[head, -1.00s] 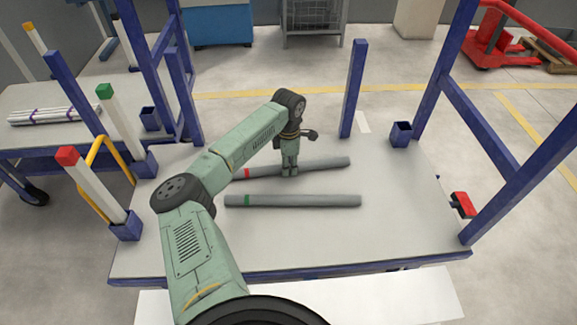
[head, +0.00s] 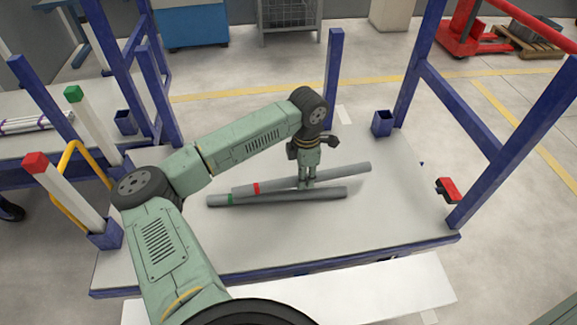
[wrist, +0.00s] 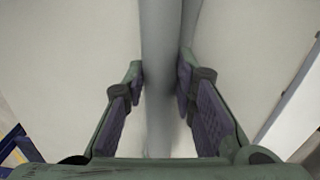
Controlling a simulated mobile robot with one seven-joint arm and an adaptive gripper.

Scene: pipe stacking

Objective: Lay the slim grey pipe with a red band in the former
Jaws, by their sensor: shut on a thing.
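The slim grey pipe with a red band (head: 278,185) lies slantwise across my gripper, its right end farther back. My gripper (head: 307,184) is shut on it right of its middle, and the pipe seems slightly raised. In the wrist view the held pipe (wrist: 160,40) runs between the fingers of my gripper (wrist: 163,82). A second grey pipe with a green band (head: 270,197) lies on the table just in front, seen close beside the held pipe. I cannot tell which structure is the former.
The table (head: 400,215) is clear to the right and in front. Blue posts and sockets (head: 382,123) stand at its edges. White posts with a red cap (head: 36,162) and a green cap (head: 73,94) stand at left. A red-and-black clamp-like part (head: 449,190) is at the right edge.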

